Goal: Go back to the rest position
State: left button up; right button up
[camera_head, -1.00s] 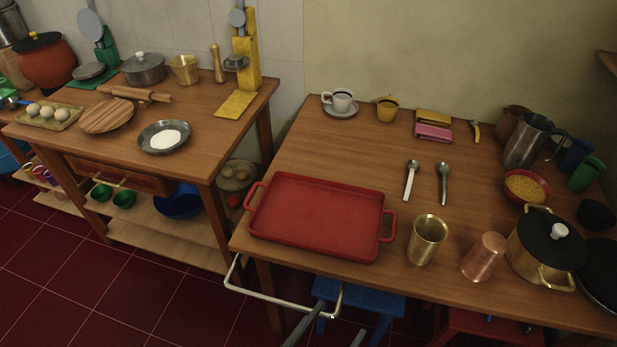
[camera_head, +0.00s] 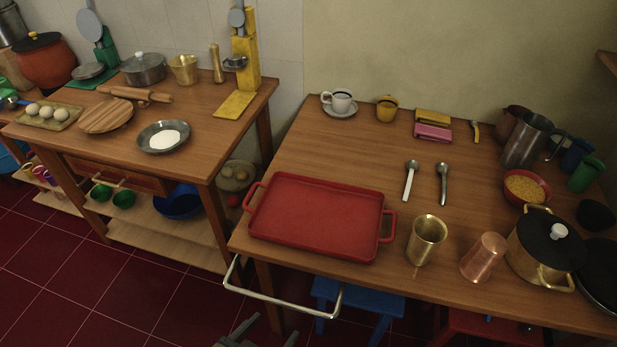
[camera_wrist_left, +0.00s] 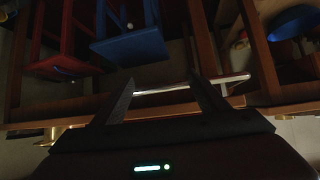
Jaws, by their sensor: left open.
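My left gripper (camera_head: 268,331) shows at the bottom edge of the head view, below the front edge of the right-hand table (camera_head: 330,128). Only its finger ends show there, spread apart with nothing between them. In the left wrist view, the two fingers of the left gripper (camera_wrist_left: 162,84) stand apart and empty, and a pale rail (camera_wrist_left: 165,89) runs across beyond them. That view is dark. My right gripper is not in view.
The metal rail (camera_head: 282,299) sticks out from the table's front, close above my left gripper. A blue stool (camera_head: 360,294) stands under the table. A red tray (camera_head: 318,216) lies near the edge. Red floor (camera_head: 150,305) is open at the left.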

pick_arm(q)
jog(key=s+a+f+n+g+y, duration=0.1)
jog(key=s+a+g+y, duration=0.15)
jog(key=s+a, duration=0.35)
jog(key=s+a+f+n+g+y, duration=0.15)
jog(key=s+a+g, duration=0.25)
jog(key=a, duration=0.4)
jog(key=w+d+f+t, duration=0.1)
jog(key=w+f, duration=0.2)
jog(key=f, duration=0.6)
jog(key=w+d+f+t, duration=0.1)
jog(key=w+d+f, duration=0.15)
jog(key=f, duration=0.55)
notch_tip(320, 180, down, 16)
jog(key=s+d+t+h, duration=0.1)
jog(key=s+d+t, duration=0.1)
jog(key=shift+f+h, duration=0.25)
jog(key=shift+h, duration=0.05)
jog(key=shift+a, duration=0.1)
